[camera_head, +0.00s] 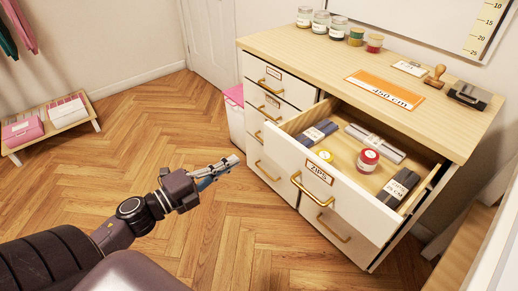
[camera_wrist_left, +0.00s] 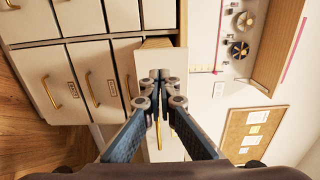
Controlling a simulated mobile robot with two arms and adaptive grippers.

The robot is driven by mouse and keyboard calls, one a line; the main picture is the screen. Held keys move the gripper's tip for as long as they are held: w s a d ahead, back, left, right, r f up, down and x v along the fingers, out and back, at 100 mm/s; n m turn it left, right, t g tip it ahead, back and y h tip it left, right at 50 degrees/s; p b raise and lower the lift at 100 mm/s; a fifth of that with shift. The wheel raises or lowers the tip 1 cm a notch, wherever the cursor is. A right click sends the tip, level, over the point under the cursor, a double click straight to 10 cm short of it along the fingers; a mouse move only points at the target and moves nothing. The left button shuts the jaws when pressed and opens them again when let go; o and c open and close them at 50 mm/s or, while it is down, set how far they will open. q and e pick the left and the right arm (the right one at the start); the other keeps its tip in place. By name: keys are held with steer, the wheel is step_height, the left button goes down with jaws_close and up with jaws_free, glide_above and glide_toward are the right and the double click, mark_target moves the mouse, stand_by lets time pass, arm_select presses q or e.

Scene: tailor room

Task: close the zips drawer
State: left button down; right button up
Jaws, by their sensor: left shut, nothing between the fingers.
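The zips drawer (camera_head: 284,155) is pulled out of the right side of the wooden-topped cabinet. Its white front carries a "ZIPS" label (camera_head: 319,173) and a gold handle (camera_head: 312,193). In the left wrist view the shut fingers (camera_wrist_left: 160,76) overlap a pale drawer front. My right gripper is not in view.
Closed drawers with gold handles (camera_head: 268,113) fill the cabinet's left column. Jars (camera_head: 321,22), an orange "450 cm" strip (camera_head: 385,90) and a stamp (camera_head: 434,77) stand on the top (camera_head: 300,58). A pink-and-white bin (camera_head: 235,118) stands beside the cabinet. The floor (camera_head: 130,115) left of it is clear.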

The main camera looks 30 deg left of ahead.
mark_target(267, 142)
arm_select(q)
steer(key=x, duration=1)
steer(key=shift+w, duration=0.1)
